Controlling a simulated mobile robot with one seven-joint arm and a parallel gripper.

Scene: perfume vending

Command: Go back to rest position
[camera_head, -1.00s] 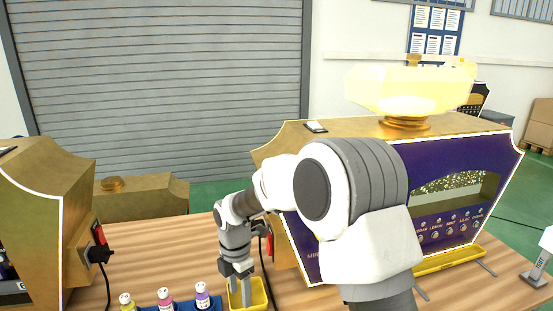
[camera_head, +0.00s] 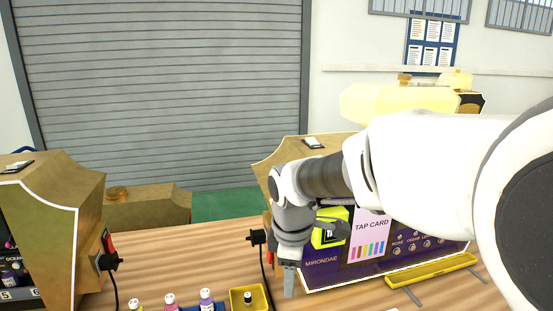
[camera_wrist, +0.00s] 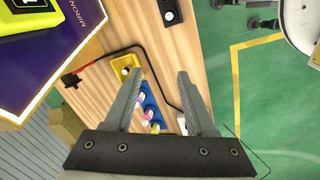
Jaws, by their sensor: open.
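My gripper (camera_head: 289,284) points down in front of the purple vending machine (camera_head: 322,262), right of the small yellow tray (camera_head: 236,304) and apart from it. In the wrist view my gripper (camera_wrist: 162,75) has its two fingers spread with nothing between them. A small bottle with a black cap (camera_head: 248,298) stands in the yellow tray. The tray also shows in the wrist view (camera_wrist: 118,60), beyond the left fingertip. My arm hides much of the machine's front.
A gold machine (camera_head: 45,210) is at far left. Black cables run over the wooden table (camera_head: 190,240). A yellow ledge (camera_head: 430,271) lies along the purple machine's front.

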